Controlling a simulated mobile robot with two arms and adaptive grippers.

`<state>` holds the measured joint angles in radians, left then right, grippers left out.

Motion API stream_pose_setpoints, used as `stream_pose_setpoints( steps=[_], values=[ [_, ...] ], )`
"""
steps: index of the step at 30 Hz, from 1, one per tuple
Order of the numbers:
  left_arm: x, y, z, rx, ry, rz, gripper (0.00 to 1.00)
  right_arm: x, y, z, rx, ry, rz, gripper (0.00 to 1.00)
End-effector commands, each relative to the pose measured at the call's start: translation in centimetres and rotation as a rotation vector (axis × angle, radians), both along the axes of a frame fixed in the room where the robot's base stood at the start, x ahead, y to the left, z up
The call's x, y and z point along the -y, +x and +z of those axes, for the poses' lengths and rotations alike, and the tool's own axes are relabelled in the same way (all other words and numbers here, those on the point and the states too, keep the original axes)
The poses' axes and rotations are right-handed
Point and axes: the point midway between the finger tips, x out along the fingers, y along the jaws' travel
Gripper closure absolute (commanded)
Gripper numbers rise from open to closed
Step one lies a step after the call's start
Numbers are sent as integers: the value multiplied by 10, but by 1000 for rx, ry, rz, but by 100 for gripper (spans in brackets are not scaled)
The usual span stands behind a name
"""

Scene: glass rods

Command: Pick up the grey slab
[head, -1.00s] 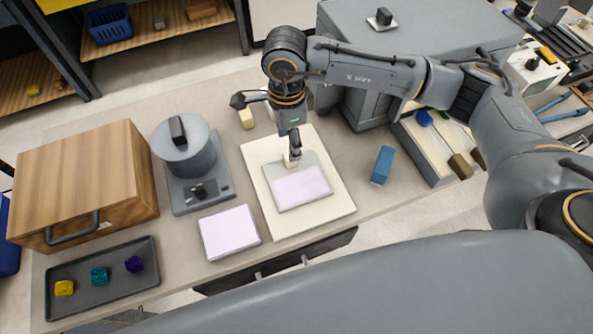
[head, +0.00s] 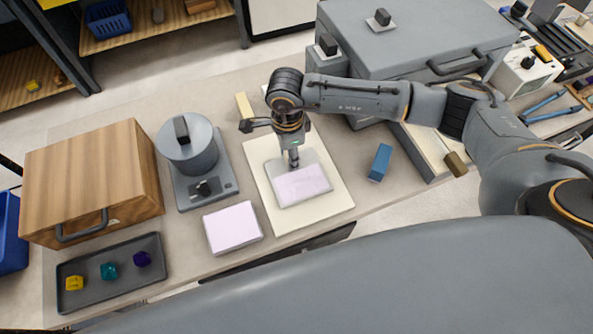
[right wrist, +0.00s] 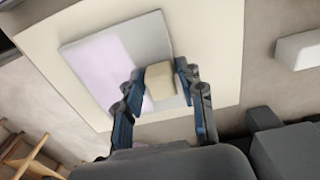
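The grey slab (head: 275,171) lies flat on a cream board (head: 330,211). A lilac sheet (head: 304,187) covers its near part in the head view. In the right wrist view the slab (right wrist: 150,37) shows a small cream block (right wrist: 160,80) on its grey part. My right gripper (head: 294,163) points down over that grey part. In the right wrist view its fingers (right wrist: 160,73) stand on either side of the cream block, with small gaps visible, so it looks open around it. The head view hides the block behind the gripper. My left gripper is not in view.
A lilac pad (head: 232,228), a grey scale-like device (head: 207,188) and a wooden box (head: 92,180) stand to the left. A dark tray (head: 110,287) holds coloured pieces. A blue block (head: 380,163) and a large grey case (head: 415,40) are to the right.

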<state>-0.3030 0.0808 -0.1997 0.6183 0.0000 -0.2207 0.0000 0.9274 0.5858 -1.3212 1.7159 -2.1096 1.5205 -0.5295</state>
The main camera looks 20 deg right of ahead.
Motion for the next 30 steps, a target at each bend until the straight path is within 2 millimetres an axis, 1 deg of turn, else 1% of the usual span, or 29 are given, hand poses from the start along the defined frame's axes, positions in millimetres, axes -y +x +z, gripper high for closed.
stream_pose_setpoints(
  steps=[1,4,5,14,19,22,24,26,30],
  values=[
    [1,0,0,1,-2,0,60,0,0,0,0,0,0,78],
    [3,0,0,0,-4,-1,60,0,0,0,0,0,0,98],
    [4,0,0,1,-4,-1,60,0,0,0,0,0,0,100],
    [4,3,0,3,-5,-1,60,0,1,2,1,1,-1,100],
    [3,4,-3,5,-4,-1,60,0,1,10,3,2,-1,100],
    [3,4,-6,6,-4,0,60,0,2,22,5,2,1,100],
    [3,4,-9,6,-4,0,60,0,1,34,6,2,1,100],
    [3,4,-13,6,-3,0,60,0,-8,40,4,2,4,100],
    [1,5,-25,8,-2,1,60,2,-33,69,8,2,4,100]
  ],
)
